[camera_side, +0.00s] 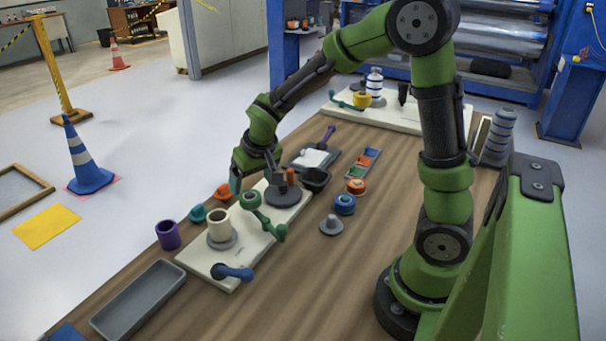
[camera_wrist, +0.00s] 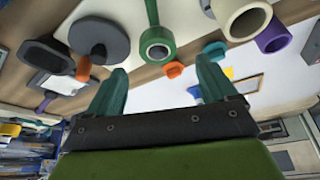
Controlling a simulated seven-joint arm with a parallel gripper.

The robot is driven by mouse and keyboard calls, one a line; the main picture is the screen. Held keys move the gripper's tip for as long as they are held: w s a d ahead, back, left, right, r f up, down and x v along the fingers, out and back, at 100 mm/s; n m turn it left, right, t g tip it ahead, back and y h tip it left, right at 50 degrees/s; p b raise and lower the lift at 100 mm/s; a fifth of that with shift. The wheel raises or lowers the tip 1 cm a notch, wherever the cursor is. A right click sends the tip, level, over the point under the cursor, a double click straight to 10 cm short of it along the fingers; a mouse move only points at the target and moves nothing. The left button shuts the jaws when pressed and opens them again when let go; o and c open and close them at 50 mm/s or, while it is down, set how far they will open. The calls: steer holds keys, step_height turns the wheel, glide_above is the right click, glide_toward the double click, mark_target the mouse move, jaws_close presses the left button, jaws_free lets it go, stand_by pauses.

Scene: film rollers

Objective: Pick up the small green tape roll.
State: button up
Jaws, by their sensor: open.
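A small teal-green roll (camera_side: 198,213) lies on the wooden table at the left edge of the cream board, beside an orange piece (camera_side: 222,191). In the wrist view, the teal-green roll (camera_wrist: 215,50) is just beyond the right fingertip, partly behind it. A green round end with a pale ring (camera_wrist: 157,43) belongs to a green crank-like piece (camera_side: 265,215) on the board. I cannot tell for certain which green piece is the tape roll. My gripper (camera_side: 254,182) is open and empty above the board's far end; the wrist view shows its spread fingers (camera_wrist: 162,70).
A cream roll (camera_side: 219,222) and a grey disc with an orange post (camera_side: 283,192) stand on the cream board (camera_side: 205,262). A purple cup (camera_side: 168,235) and grey tray (camera_side: 138,300) are nearer the front.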

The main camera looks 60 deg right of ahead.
mark_target(251, 194)
steer(key=shift+x, duration=3.15)
steer(key=shift+s, duration=0.1)
steer(key=shift+c, duration=0.2)
